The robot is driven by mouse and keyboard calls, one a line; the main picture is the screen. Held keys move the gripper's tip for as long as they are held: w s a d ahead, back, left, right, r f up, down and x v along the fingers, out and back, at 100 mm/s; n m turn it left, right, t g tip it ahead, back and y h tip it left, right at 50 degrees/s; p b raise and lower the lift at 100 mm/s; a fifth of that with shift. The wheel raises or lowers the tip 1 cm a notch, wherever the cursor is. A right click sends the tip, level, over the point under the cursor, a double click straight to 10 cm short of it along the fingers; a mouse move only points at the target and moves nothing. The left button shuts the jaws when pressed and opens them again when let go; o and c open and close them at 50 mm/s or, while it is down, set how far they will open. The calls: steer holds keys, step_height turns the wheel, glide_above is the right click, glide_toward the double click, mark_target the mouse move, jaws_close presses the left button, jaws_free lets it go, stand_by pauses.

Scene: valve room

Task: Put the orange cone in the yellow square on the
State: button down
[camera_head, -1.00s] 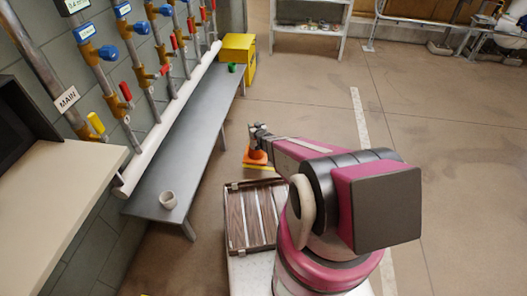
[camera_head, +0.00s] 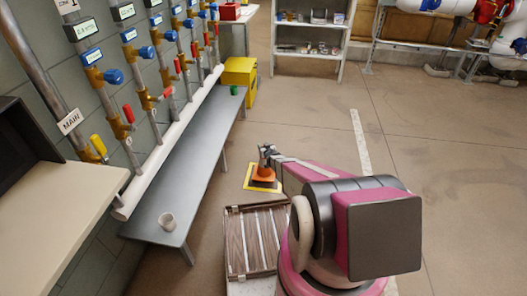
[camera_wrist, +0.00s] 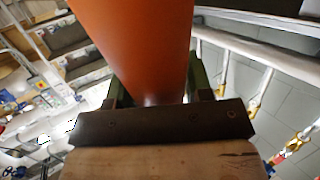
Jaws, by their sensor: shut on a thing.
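The orange cone (camera_head: 263,173) is upright over the yellow square (camera_head: 248,188) on the floor, and the square's outline shows around its base. I cannot tell whether the base touches the floor. My gripper (camera_head: 266,152) is shut on the cone's upper part. In the wrist view the cone's orange side (camera_wrist: 140,45) fills the upper middle, between the green fingers of my gripper (camera_wrist: 155,98). The cone's base and tip are out of sight there.
A slatted wooden pallet or crate (camera_head: 229,245) lies nearer to me than the square. A yellow box (camera_head: 240,72) stands behind. Floor to the right is clear.

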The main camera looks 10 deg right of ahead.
mark_target(264, 161)
steer(key=shift+f, duration=1.65)
steer(key=c, duration=0.5)
jaws_free()
steer(key=shift+r, duration=0.2)
